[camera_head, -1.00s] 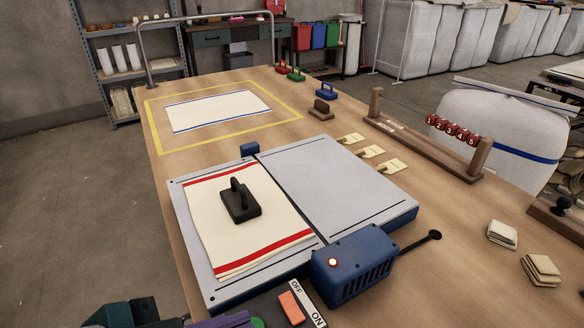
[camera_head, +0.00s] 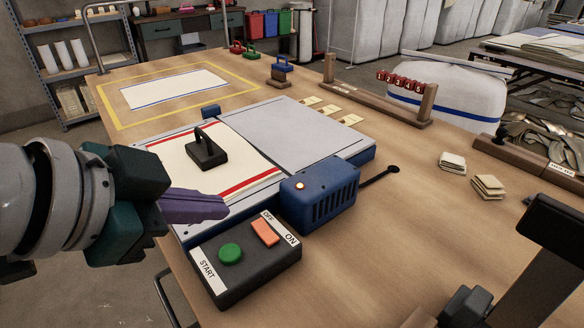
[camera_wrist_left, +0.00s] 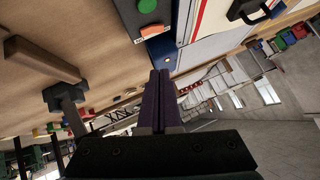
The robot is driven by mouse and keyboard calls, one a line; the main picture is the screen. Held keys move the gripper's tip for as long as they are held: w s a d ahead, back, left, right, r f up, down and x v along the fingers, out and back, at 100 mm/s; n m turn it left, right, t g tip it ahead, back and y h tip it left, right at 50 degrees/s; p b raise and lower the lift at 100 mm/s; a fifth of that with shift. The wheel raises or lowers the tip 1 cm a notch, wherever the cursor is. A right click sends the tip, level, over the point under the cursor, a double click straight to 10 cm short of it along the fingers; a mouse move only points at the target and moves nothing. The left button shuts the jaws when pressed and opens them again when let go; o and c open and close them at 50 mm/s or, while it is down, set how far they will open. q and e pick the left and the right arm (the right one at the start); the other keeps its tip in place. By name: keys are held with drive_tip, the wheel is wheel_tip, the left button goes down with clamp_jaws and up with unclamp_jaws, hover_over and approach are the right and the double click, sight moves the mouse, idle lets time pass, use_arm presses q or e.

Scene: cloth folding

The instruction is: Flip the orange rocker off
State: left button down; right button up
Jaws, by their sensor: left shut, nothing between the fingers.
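The orange rocker (camera_head: 265,232) sits on a dark control box (camera_head: 245,275), beside a white strip marked OFF and ON; its tilt is too small to read. A green START button (camera_head: 230,253) is left of it. My left gripper (camera_head: 226,208) has purple fingers, shut and empty, above the box's far left edge, apart from the rocker. In the left wrist view the shut fingers (camera_wrist_left: 160,75) point toward the orange rocker (camera_wrist_left: 151,31) and green button (camera_wrist_left: 147,6). Dark parts of my right arm show at lower right in the head view; its fingers are unclear.
A blue housing (camera_head: 320,193) with a glowing lamp stands just behind the control box. The folding board (camera_head: 285,130) holds a red-striped cloth (camera_head: 178,160) under a black handled weight (camera_head: 207,148). Bare table (camera_head: 400,240) lies to the right.

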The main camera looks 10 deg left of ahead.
use_arm(q)
drive_tip(key=shift+w, duration=0.15)
use_arm(e)
drive_tip(key=shift+w, duration=0.15)
use_arm(q)
drive_tip(key=b, duration=0.3)
approach(266, 222)
drive_tip(key=w+d, duration=0.2)
drive_tip(key=w, duration=0.1)
drive_tip(key=shift+w+d+f, duration=0.25)
drive_tip(key=shift+d+f, duration=0.1)
drive_tip(key=shift+d, duration=0.05)
drive_tip(key=shift+w+a+f+b, duration=0.1)
drive_tip(key=shift+a+f+b, duration=0.15)
drive_tip(key=shift+f, duration=0.3)
drive_tip(key=shift+w+a+f+b, duration=0.1)
drive_tip(key=shift+a+f+b, duration=0.1)
drive_tip(key=shift+f, duration=0.35)
use_arm(e)
wheel_tip(266, 222, down, 4)
drive_tip(key=shift+d+r, duration=0.1)
use_arm(q)
drive_tip(key=shift+a+f, duration=0.15)
drive_tip(key=shift+f, duration=0.35)
